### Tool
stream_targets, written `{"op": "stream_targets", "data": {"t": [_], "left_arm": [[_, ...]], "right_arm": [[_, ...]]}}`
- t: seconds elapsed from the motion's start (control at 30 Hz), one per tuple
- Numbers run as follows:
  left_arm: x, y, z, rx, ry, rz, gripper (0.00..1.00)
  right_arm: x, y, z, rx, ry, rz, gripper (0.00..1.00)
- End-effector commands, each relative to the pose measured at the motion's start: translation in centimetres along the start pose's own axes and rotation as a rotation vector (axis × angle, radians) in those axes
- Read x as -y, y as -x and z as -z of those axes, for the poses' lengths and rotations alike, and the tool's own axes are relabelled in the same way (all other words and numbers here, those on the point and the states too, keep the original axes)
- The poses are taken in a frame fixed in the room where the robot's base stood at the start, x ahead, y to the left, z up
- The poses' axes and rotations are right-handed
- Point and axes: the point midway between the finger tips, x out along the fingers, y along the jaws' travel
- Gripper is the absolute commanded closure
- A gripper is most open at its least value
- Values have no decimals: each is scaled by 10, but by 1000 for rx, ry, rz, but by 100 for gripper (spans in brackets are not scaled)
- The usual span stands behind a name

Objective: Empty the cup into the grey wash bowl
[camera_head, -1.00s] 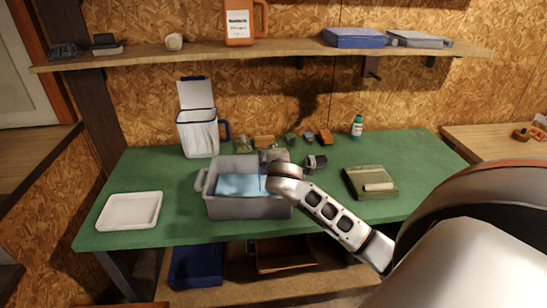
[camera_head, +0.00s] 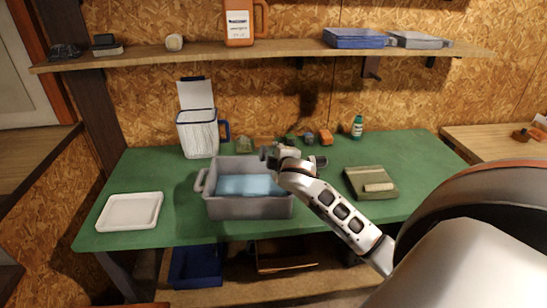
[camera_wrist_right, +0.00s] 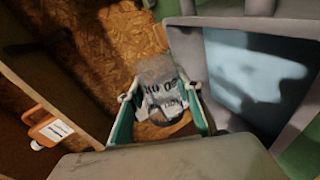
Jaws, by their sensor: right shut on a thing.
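The grey wash bowl (camera_head: 250,207) stands on the green table with pale blue in its bottom; it also shows at the upper right of the right wrist view (camera_wrist_right: 190,50). My right gripper (camera_head: 268,157) is above the bowl's back right part. In the right wrist view its teal fingers (camera_wrist_right: 159,93) are shut on a grey and white cup with dark lettering (camera_wrist_right: 162,88). The cup's mouth and contents are hidden, so I cannot tell how far it is tilted. My left gripper is not in view.
A white jug-like container (camera_head: 198,135) stands behind the bowl, a white tray (camera_head: 130,211) at the left, and an olive box (camera_head: 370,182) at the right. A green bottle (camera_head: 357,127) and several small items line the back. A shelf (camera_head: 270,53) hangs above.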

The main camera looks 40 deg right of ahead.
Motion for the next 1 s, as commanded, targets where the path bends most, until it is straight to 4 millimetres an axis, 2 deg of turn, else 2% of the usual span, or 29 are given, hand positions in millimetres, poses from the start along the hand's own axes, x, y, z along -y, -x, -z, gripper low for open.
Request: {"op": "stream_targets", "data": {"t": [0.17,0.5,0.87,1.0], "left_arm": [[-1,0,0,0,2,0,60],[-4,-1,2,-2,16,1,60],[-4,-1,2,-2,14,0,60],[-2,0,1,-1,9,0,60]], "right_arm": [[-5,2,0,-47,-111,0,90],[-32,14,6,-176,-422,1,90],[-35,15,7,-190,-456,0,90],[-44,18,8,-231,-555,0,90]]}}
